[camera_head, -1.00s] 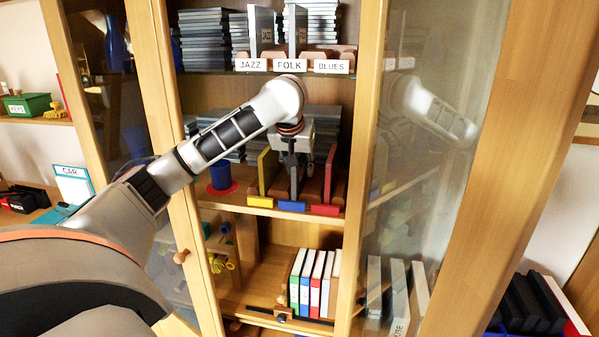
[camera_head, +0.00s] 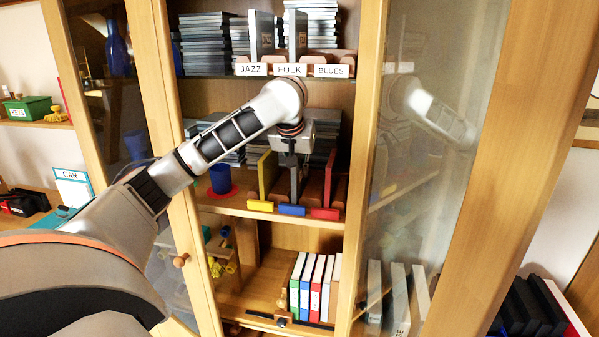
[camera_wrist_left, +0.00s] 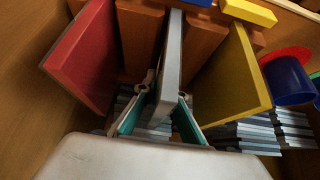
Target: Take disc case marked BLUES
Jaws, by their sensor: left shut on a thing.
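My left gripper (camera_head: 292,158) reaches into the middle shelf of the cabinet. It is shut on a thin grey disc case (camera_wrist_left: 170,65), which stands upright between its teal-padded fingers (camera_wrist_left: 160,118). The held case stands between a yellow panel (camera_head: 267,174) and a red panel (camera_head: 329,178), in line with the blue tag (camera_head: 291,210); no writing on it is readable. The BLUES label (camera_head: 331,71) is on the upper shelf edge, with no upright case directly above it. Upright cases stand above the JAZZ label (camera_head: 251,69) and the FOLK label (camera_head: 290,70). My right gripper is out of view.
A blue cup (camera_head: 220,179) stands on a red disc left of the yellow panel. Stacks of grey cases (camera_head: 205,42) fill the back of the shelves. Binders (camera_head: 315,285) stand on the lower shelf. A glass door (camera_head: 415,150) is at the right.

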